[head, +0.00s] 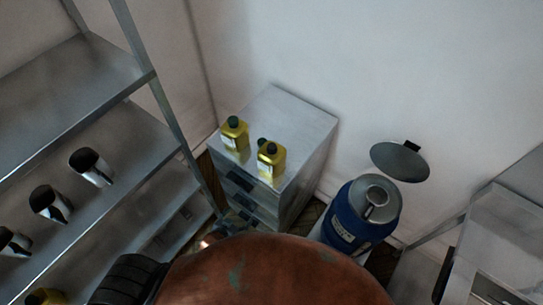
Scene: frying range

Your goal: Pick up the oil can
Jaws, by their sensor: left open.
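Two yellow oil cans with dark caps stand upright on top of a metal drawer cabinet (297,115). One oil can (235,137) is at the left edge and the other oil can (271,163) is nearer the front edge. A small dark cap-like shape shows just behind the nearer can. My left gripper (236,222) is small and dark, low in front of the cabinet's drawers and below the cans. It is open, apart from both cans and partly hidden behind my body. My right gripper is out of view.
A blue drum (345,228) with a raised round lid (400,161) stands right of the cabinet. A steel counter (500,235) is at far right.

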